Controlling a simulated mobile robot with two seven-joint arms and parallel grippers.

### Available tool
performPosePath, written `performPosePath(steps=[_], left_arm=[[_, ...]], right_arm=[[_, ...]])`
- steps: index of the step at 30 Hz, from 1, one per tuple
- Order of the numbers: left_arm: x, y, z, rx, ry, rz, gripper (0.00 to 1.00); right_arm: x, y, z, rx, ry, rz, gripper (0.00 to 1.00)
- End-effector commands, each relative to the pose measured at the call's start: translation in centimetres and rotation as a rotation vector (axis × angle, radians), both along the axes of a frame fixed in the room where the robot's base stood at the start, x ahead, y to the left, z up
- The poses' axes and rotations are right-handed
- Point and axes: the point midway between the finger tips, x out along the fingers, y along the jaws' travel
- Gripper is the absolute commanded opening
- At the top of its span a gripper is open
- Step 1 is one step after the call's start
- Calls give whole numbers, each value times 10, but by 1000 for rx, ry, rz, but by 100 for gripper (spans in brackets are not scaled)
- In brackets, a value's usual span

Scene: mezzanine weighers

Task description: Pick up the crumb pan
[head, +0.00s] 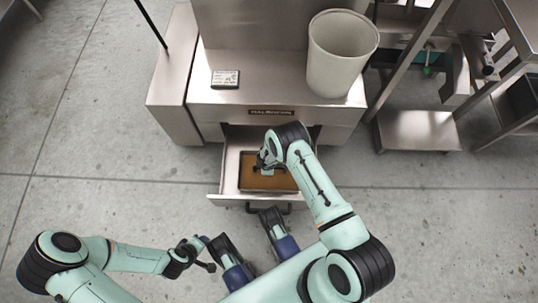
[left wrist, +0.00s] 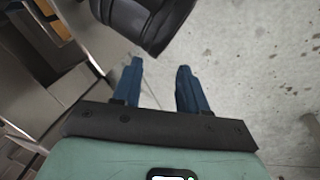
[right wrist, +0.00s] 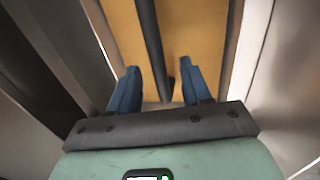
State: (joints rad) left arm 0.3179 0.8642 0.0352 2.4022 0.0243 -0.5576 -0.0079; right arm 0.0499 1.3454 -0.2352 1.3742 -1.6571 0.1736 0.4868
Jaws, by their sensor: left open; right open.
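The crumb pan (head: 277,182) is a dark-rimmed shallow pan with a brown inside, lying in the pulled-out drawer (head: 229,177). In the right wrist view its brown inside (right wrist: 205,30) fills the upper middle, with a dark bar (right wrist: 150,45) running over it towards the gap between my fingers. My right gripper (head: 262,166) is open over the pan; its blue fingers (right wrist: 158,88) point at it. I cannot tell whether they touch it. My left gripper (head: 208,254) is open and empty in front of the drawer, well away from the pan; its fingers show in the left wrist view (left wrist: 160,78).
The steel machine (head: 205,105) stands behind the drawer, with a grey bin (head: 340,60) and a small sign (head: 225,79) on its top. A steel rack (head: 418,130) stands at the right. Concrete floor is clear at the left.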

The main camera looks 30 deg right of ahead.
Motion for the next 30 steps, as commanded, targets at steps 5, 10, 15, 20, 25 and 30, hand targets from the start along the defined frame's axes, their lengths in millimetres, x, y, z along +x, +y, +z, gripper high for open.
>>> performPosePath(steps=[5,10,15,20,25,30], left_arm=[[6,3,-4,8,-16,6,43],[19,9,-15,24,-47,19,43],[15,20,-44,41,-22,37,43],[-10,22,-62,36,58,37,43],[-17,24,-65,36,81,39,43],[-16,23,-64,36,80,38,43]], right_arm=[[1,-1,-5,0,0,-2,48],[2,-4,-18,0,0,-2,48],[5,-10,-41,1,1,-2,48],[8,-11,-52,1,-1,-2,48],[8,-11,-53,1,-1,-1,48],[8,-11,-53,1,-1,-1,38]])
